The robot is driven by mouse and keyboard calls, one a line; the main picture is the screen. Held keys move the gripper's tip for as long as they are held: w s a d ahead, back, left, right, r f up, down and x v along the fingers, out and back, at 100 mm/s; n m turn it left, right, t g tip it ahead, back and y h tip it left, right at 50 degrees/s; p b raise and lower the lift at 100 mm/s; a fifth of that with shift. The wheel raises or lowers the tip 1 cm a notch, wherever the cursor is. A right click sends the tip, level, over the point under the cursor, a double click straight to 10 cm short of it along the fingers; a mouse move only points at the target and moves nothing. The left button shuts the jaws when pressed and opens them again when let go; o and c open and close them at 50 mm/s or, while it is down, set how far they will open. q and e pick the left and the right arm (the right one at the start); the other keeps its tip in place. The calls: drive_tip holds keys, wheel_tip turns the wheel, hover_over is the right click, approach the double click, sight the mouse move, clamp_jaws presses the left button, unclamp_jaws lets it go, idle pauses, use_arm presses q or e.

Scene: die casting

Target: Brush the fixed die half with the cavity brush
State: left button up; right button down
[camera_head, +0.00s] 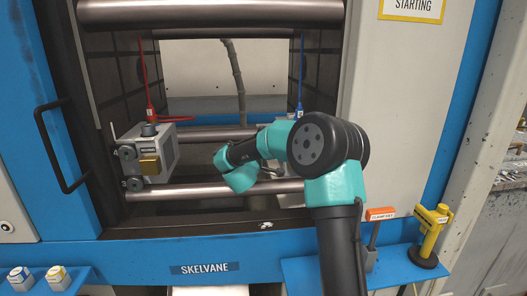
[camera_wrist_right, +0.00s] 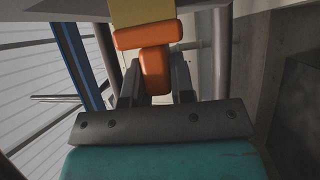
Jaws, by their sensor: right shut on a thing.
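The cavity brush (camera_wrist_right: 155,70) shows in the right wrist view as an orange handle with a yellow block beyond it. My right gripper (camera_wrist_right: 157,84) is shut on the orange handle. In the head view my right arm reaches into the machine opening and its links hide most of the gripper and brush. The fixed die half (camera_head: 264,127) is on the right of the opening, mostly hidden behind my arm. Contact between brush and die cannot be told. My left gripper is in neither view.
The other die half (camera_head: 158,150), grey with a yellow block, stands at the opening's left. Steel tie bars (camera_head: 190,192) cross the opening. Red (camera_head: 146,75) and blue (camera_head: 301,75) hoses hang inside. A yellow tool (camera_head: 432,235) stands on the blue shelf at right.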

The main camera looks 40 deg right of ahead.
drive_tip(key=shift+w+d, duration=0.55)
drive_tip(key=shift+w, duration=0.15)
drive_tip(key=shift+w+a, duration=0.55)
drive_tip(key=shift+a, duration=0.25)
drive_tip(key=shift+w+a, duration=0.6)
drive_tip(key=shift+a, duration=0.25)
drive_tip(key=shift+w+a, duration=0.55)
drive_tip(key=shift+a, duration=0.25)
drive_tip(key=shift+w+a, duration=0.45)
drive_tip(key=shift+a, duration=0.2)
drive_tip(key=shift+w+a, duration=0.4)
drive_tip(key=shift+a, duration=0.2)
drive_tip(key=shift+a, duration=0.1)
drive_tip(key=s+a+f+n+t+y, duration=0.3)
drive_tip(key=a+y, duration=0.3)
drive_tip(key=a, duration=0.4)
drive_tip(key=s+a+f+n+t+y, duration=0.3)
drive_tip(key=s+a+n+t+y, duration=0.1)
drive_tip(key=a, duration=0.6)
drive_tip(key=s+a+f+n+t+y, duration=0.3)
drive_tip(key=s+a+n+t+y, duration=0.1)
drive_tip(key=a+y, duration=0.4)
drive_tip(key=shift+s+a+n, duration=0.85)
drive_tip(key=shift+a+n, duration=0.05)
drive_tip(key=shift+n, duration=0.1)
